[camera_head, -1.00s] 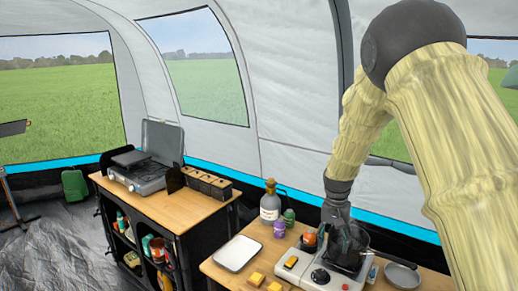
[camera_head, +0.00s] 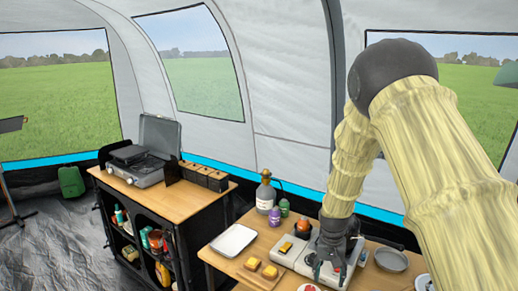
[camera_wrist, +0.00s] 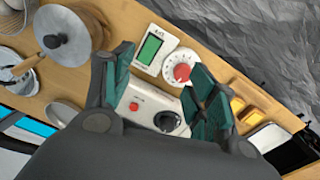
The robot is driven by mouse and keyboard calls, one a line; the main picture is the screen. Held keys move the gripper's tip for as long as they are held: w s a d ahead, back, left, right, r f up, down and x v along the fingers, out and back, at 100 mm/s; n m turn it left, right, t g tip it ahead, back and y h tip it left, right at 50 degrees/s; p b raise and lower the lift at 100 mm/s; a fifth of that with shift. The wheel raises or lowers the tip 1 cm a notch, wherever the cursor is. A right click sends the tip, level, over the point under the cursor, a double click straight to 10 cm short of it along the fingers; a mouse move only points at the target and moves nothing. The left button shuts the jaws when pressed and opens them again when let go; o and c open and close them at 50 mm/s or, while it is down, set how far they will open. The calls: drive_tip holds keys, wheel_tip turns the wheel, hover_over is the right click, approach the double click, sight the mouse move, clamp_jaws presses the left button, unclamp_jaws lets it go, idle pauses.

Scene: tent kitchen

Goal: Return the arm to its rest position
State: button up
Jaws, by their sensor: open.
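My gripper (camera_head: 329,268) hangs over the front of the right-hand table, above the white stove unit (camera_head: 291,254). In the wrist view my gripper (camera_wrist: 158,95) has its two green-padded fingers spread apart, with nothing held between them. Behind the gap lie the stove's red button and black knob, and beyond them a white device (camera_wrist: 154,49) with a green screen and a red-centred dial. My arm rises from the gripper to an elbow at the upper right of the head view.
A lidded pot (camera_wrist: 64,38) and a frying pan (camera_head: 391,260) are close by. A board with yellow blocks (camera_head: 270,272), a white tray (camera_head: 233,240) and a bottle (camera_head: 265,197) stand left. A grill (camera_head: 147,168) sits on the left cabinet. Space above the tables is open.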

drive_tip(key=s+d+f+n+b, duration=0.1)
drive_tip(key=s+f, duration=0.4)
drive_tip(key=f, duration=0.3)
drive_tip(key=s+f+b, duration=0.2)
drive_tip(key=s+f, duration=0.3)
drive_tip(key=f, duration=0.3)
drive_tip(key=s+f+n+b, duration=0.1)
drive_tip(key=s+f, duration=0.4)
drive_tip(key=s, duration=0.6)
drive_tip(key=s+f+b, duration=0.2)
drive_tip(key=s+f, duration=0.4)
drive_tip(key=s, duration=0.5)
drive_tip(key=s+f+n+b, duration=0.1)
drive_tip(key=s+f, duration=0.4)
drive_tip(key=s, duration=0.6)
drive_tip(key=shift+s+a+f+n+y+b, duration=0.3)
drive_tip(key=shift+a+b, duration=0.15)
drive_tip(key=shift+b, duration=0.15)
